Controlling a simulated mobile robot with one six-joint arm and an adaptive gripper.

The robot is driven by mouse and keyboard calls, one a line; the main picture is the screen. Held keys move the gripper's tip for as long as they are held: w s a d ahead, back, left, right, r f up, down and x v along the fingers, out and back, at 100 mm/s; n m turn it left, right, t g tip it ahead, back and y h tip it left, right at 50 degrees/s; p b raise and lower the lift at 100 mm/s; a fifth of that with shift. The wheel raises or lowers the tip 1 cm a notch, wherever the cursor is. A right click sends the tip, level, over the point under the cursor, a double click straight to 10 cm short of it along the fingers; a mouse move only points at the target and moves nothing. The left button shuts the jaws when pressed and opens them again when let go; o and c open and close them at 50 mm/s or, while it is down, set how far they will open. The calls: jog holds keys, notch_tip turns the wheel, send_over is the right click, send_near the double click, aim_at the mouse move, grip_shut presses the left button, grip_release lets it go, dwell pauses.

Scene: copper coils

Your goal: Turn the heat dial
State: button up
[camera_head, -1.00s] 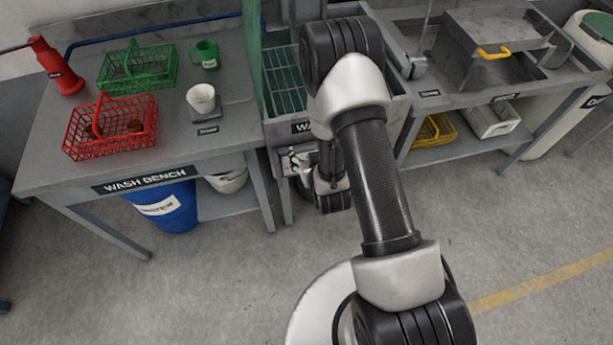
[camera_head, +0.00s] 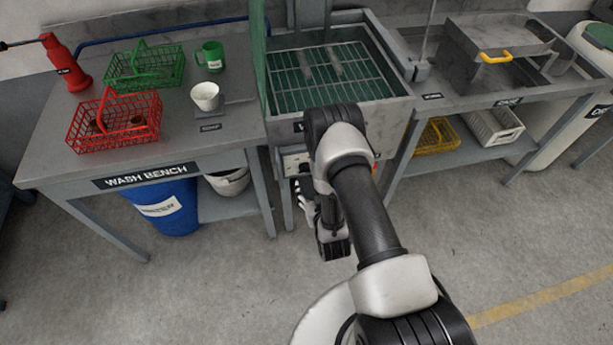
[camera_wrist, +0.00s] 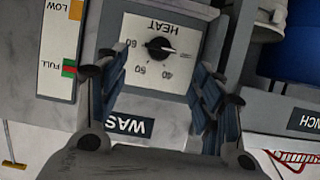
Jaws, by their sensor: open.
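The heat dial (camera_wrist: 158,47) is a round black knob on a white plate (camera_wrist: 140,75) marked HEAT, with numbers including 40, 50 and 60. It shows upside down in the wrist view. The knob's pointed end is toward picture right. My gripper (camera_wrist: 162,75) is open, with one blue-padded finger on each side of the plate in that view. Nothing is between the fingers, and I cannot tell how far the knob is from them. In the head view the light panel (camera_head: 295,162) is partly hidden by my arm, and my gripper (camera_head: 304,197) is beside it below the wash sink.
The wash sink (camera_head: 392,118) with a green grate stands above the panel. A level gauge (camera_wrist: 57,50) marked LOW and FULL is beside the dial plate. The blue barrel (camera_head: 172,215) and wash bench (camera_head: 60,160) stand left. Grey floor is open in front.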

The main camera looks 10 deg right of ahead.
aim_at(306, 172)
jog(key=b+x, duration=0.2)
jog(key=x, duration=0.7)
jog(key=shift+b, duration=0.3)
jog(key=shift+c, duration=0.4)
jog(key=c, duration=1)
jog(key=shift+d+m, duration=0.1)
jog(key=shift+m, duration=0.2)
jog(key=m+y, duration=0.1)
jog(key=m, duration=0.1)
jog(key=m+y, duration=0.2)
jog(key=m, duration=0.1)
jog(key=m+t+y, duration=0.1)
jog(key=m+y, duration=0.1)
jog(key=shift+d+f+m, duration=0.25)
jog(key=shift+m, duration=0.05)
